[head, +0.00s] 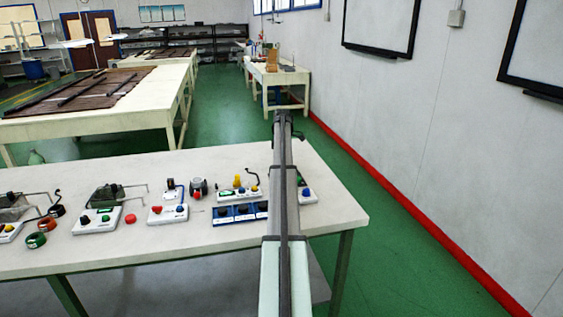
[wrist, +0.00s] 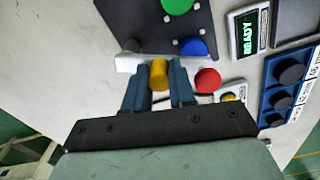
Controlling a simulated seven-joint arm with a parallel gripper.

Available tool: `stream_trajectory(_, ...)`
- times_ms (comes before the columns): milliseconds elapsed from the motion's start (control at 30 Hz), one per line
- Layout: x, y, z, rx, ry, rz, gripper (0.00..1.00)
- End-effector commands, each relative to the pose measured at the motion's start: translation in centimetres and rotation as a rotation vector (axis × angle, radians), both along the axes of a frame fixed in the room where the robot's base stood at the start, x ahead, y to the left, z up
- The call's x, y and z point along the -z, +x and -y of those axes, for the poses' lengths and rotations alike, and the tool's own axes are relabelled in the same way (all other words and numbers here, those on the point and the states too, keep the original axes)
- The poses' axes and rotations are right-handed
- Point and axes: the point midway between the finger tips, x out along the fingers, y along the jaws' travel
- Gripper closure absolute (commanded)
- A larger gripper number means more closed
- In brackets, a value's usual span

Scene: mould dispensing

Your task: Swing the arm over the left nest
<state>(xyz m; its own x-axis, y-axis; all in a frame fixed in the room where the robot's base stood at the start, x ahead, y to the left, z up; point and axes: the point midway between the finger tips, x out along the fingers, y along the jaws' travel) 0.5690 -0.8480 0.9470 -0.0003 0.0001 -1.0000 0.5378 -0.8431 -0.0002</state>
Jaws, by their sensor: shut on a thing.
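My gripper (wrist: 159,88) shows in the wrist view with two blue fingers shut on a small yellow cylinder (wrist: 159,73). A dark plate (wrist: 140,28) with a green round part, a blue round part and small white pegs lies just beyond the fingers. A white block shows beside the fingertips. I cannot tell which thing is the left nest. In the head view my arm reaches over the right part of the white table (head: 130,255), and I cannot make out the gripper there.
A red button (wrist: 208,79), a READY display (wrist: 248,33) and a blue panel (wrist: 283,92) with dark knobs lie to the right in the wrist view. Several control boxes, such as one at left (head: 97,221), crowd the table. The front of the table is clear.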

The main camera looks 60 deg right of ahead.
Motion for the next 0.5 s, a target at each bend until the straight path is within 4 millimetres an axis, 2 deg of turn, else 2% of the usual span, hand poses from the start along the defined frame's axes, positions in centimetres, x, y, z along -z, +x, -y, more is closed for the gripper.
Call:
stream_trajectory(400, -0.09, -0.01, 0.06, -0.006, -0.001, 0.001, 1.0)
stream_trajectory(433, -0.09, -0.01, 0.06, -0.006, -0.001, 0.001, 0.74)
stream_trajectory(500, -0.09, -0.01, 0.06, -0.006, -0.001, 0.001, 0.68)
